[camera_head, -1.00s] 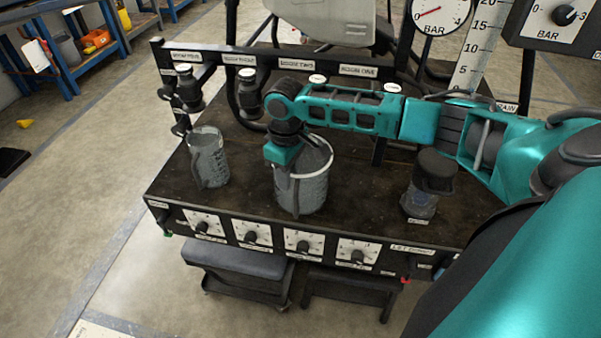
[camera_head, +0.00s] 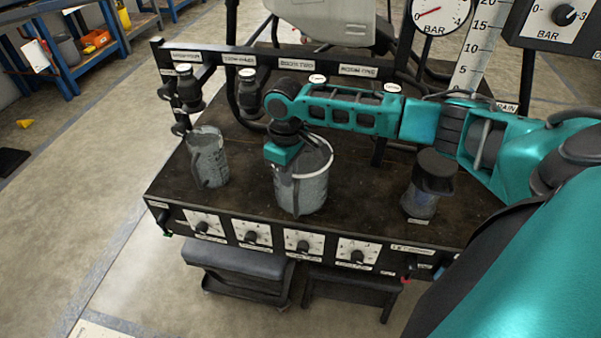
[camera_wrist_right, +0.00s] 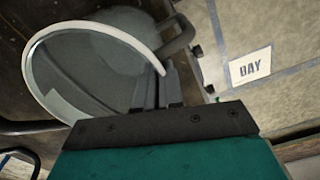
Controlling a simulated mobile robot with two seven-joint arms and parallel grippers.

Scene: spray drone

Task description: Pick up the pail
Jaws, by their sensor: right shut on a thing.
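The pail (camera_head: 311,188) is a grey cylinder with a pale rim, standing upright on the dark bench top near its front edge. My right gripper (camera_head: 286,172) points down at the left side of the pail's rim and is shut on the pail there. In the right wrist view the pail (camera_wrist_right: 85,85) shows from above with its white rim, and the right gripper's fingers (camera_wrist_right: 160,90) sit at the rim, beside the handle. The fingertips are partly hidden. My left gripper is not in view.
A grey measuring jug (camera_head: 208,158) stands left of the pail. A dark-topped container (camera_head: 433,185) stands to the right. A black rail with valves (camera_head: 188,90) runs behind. Dials (camera_head: 251,233) line the bench front. A floor label (camera_wrist_right: 250,67) shows in the wrist view.

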